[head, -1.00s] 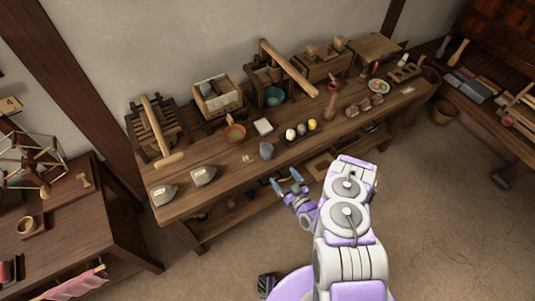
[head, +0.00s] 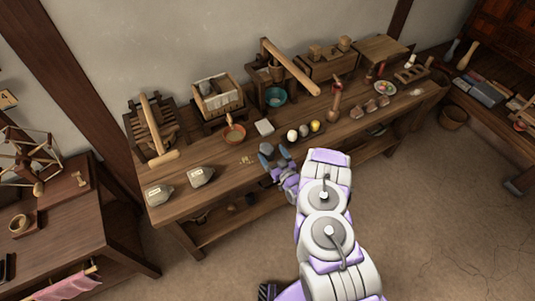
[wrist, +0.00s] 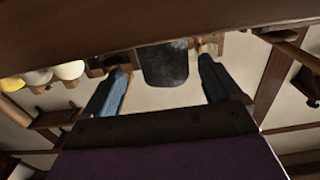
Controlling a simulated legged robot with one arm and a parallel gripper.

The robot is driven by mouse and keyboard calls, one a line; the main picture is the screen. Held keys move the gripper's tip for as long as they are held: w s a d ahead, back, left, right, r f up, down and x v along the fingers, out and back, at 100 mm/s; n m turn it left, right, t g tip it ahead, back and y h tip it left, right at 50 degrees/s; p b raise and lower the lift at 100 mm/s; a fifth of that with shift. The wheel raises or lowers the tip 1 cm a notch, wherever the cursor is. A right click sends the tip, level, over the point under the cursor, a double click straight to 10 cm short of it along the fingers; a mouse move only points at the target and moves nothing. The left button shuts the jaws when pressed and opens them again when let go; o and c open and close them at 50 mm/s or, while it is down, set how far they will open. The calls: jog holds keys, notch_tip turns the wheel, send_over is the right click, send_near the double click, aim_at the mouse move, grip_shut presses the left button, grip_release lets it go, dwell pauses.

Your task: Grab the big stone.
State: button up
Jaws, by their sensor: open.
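The big stone is a dark grey, rounded block near the front edge of the long wooden table. In the head view the stone (head: 267,148) is partly hidden behind my gripper (head: 273,156). In the wrist view the stone (wrist: 165,67) shows between the two blue-grey fingers, with a gap on each side. My gripper is open and empty, its fingers pointing at the stone at the table's front edge.
The table front (head: 225,192) is bare.

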aim_at(267, 150)
jog(key=b+x, duration=0.1)
jog(key=x, duration=0.2)
jog(key=shift+a+f, duration=0.15)
jog(key=shift+a, duration=0.05)
jog(key=shift+w+a, duration=0.1)
jog(key=shift+a, duration=0.6)
jog(key=shift+d, duration=0.8)
jog(key=c, duration=0.6)
jog(key=shift+a, duration=0.6)
jog(key=c, duration=0.7)
jog(key=shift+d, duration=0.15)
jog(key=shift+c, duration=1.4)
jog(key=shift+d, duration=0.15)
